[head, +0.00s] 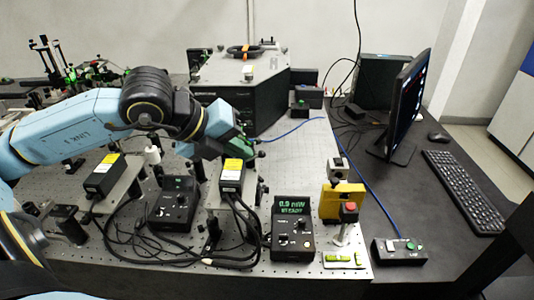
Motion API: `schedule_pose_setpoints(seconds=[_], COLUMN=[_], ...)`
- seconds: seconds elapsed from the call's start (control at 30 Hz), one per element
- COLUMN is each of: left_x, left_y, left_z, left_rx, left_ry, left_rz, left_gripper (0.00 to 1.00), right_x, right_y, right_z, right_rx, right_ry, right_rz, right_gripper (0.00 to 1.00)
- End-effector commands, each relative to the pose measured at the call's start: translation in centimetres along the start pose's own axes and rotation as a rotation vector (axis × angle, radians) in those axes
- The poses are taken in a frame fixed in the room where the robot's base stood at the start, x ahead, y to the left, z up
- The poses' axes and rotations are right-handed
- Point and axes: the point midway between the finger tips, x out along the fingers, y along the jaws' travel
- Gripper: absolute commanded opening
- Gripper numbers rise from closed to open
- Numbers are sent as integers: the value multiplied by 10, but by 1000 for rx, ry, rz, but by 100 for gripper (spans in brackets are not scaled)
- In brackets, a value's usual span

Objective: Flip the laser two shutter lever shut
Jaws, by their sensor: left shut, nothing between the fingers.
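Two black laser boxes with yellow labels stand on the optical table, one at left (103,177) and one nearer the middle (231,177). I cannot read which is laser two. My left gripper (240,146) is shut and empty, just above and behind the far end of the middle laser box. Whether it touches anything there cannot be told. No shutter lever can be made out; my gripper and wrist cover the area at the far end of the middle box. My right gripper is not in view.
Two control boxes stand in front, one by the left laser (174,207) and one with a lit green display (292,228). Black cables loop between them. A yellow mount (342,199) and a red-topped post (348,212) stand at right. A large black instrument (240,100) stands behind.

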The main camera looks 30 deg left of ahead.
Motion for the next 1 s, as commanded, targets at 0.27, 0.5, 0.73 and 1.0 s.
schedule_pose_setpoints(seconds=[0.27, 0.5, 0.73, 1.0], left_x=[-8, -8, -1, 14], left_y=[11, 11, 9, 10], left_z=[18, 17, 18, 19], left_rx=[6, 6, 5, 7], left_ry=[-78, -75, -73, -74], left_rz=[91, 88, 86, 86], left_gripper=[0, 0, 0, 0], right_x=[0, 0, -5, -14], right_y=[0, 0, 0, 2], right_z=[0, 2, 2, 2], right_rx=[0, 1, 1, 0], right_ry=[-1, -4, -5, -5], right_rz=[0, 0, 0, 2], right_gripper=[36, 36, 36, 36])
